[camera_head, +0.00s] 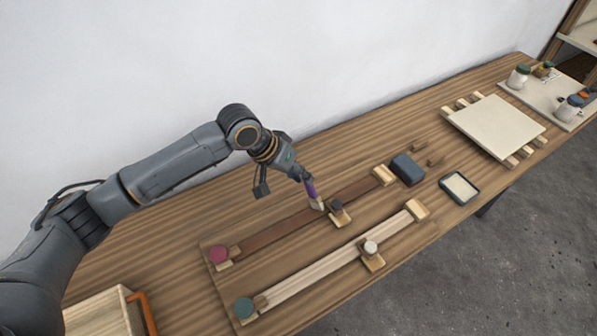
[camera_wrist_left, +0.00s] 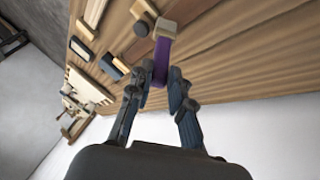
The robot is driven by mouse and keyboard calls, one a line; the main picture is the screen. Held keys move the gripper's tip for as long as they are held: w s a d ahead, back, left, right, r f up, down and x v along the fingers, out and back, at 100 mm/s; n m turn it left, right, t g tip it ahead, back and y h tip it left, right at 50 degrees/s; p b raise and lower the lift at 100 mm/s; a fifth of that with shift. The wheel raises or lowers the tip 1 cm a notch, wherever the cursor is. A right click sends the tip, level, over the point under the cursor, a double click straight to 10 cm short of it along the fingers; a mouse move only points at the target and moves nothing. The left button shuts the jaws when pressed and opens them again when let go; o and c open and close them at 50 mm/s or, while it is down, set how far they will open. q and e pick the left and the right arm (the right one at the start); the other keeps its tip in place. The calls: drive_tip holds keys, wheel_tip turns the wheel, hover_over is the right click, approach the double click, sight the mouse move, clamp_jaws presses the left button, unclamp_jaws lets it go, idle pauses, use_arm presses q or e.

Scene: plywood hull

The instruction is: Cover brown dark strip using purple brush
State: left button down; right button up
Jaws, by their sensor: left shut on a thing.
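The purple brush (camera_head: 311,190) is held in my left gripper (camera_head: 307,178), bristles down, over the brown dark strip (camera_head: 290,230) near its middle block. The brush also shows in the left wrist view (camera_wrist_left: 162,58), with its pale head (camera_wrist_left: 166,27) pointing away from the fingers. In that view my left gripper (camera_wrist_left: 158,82) is shut on the handle. The dark strip runs diagonally between a pink-knobbed clamp (camera_head: 219,254) and a pale end block (camera_head: 383,175). I cannot tell whether the bristles touch the strip. My right gripper is not in view.
A paler strip (camera_head: 320,272) lies parallel in front, with a green knob (camera_head: 243,308) and a white knob (camera_head: 370,247). A blue-grey block (camera_head: 407,168), a shallow tray (camera_head: 459,187) and a pale board (camera_head: 496,127) stand to the right. A wooden box (camera_head: 100,314) is at front left.

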use_arm(q)
drive_tip(key=shift+s+d+p, duration=0.2)
drive_tip(key=shift+d+p, duration=0.1)
drive_tip(key=shift+f, duration=0.6)
idle(0.3)
drive_tip(key=shift+a, duration=0.1)
drive_tip(key=shift+s+a+p, duration=0.65)
drive_tip(key=shift+a+p, duration=0.15)
drive_tip(key=shift+a, duration=0.1)
drive_tip(key=shift+s+a+f+p, duration=0.1)
drive_tip(key=shift+s+a+p, duration=0.65)
drive_tip(key=shift+a, duration=0.15)
drive_tip(key=shift+s+a+p, duration=0.6)
drive_tip(key=shift+a+p, duration=0.1)
drive_tip(key=shift+a, duration=0.2)
drive_tip(key=shift+a, duration=0.1)
